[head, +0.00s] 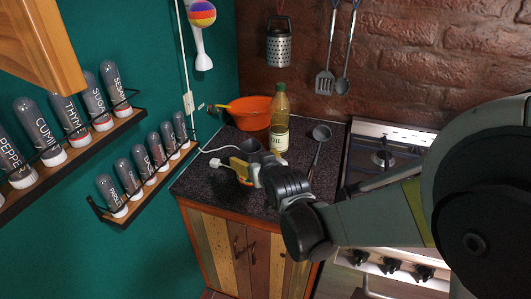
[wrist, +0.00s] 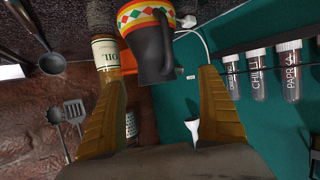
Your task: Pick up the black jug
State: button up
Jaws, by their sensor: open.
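The black jug, with a zigzag band of red, yellow and green, stands on the dark counter (head: 205,181). In the wrist view the jug (wrist: 152,50) shows large, ahead of and between the lines of my fingers. In the head view it is mostly hidden behind my gripper (head: 243,170); a bit of its coloured band shows below a finger. My gripper, also in the wrist view (wrist: 163,80), is open with its yellow-brown fingers spread to either side of the jug. I cannot tell how deep the jug sits between them.
An oil bottle (head: 280,125) stands close to the jug, near one finger in the wrist view. An orange bowl (head: 250,113) is behind it. A black ladle (head: 320,134) lies right, beside the stove (head: 385,155). A white cord and plug (head: 216,163) lie left. Spice racks (head: 145,187) line the green wall.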

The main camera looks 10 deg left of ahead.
aim_at(254, 154)
jog(key=x, duration=0.2)
jog(key=b+x, duration=0.1)
jog(key=x, duration=0.1)
jog(key=b+x, duration=0.1)
jog(key=x, duration=0.1)
jog(key=shift+w+d+f, duration=0.1)
jog(key=shift+w+d, duration=0.1)
jog(key=shift+w, duration=0.3)
jog(key=c, duration=1.6)
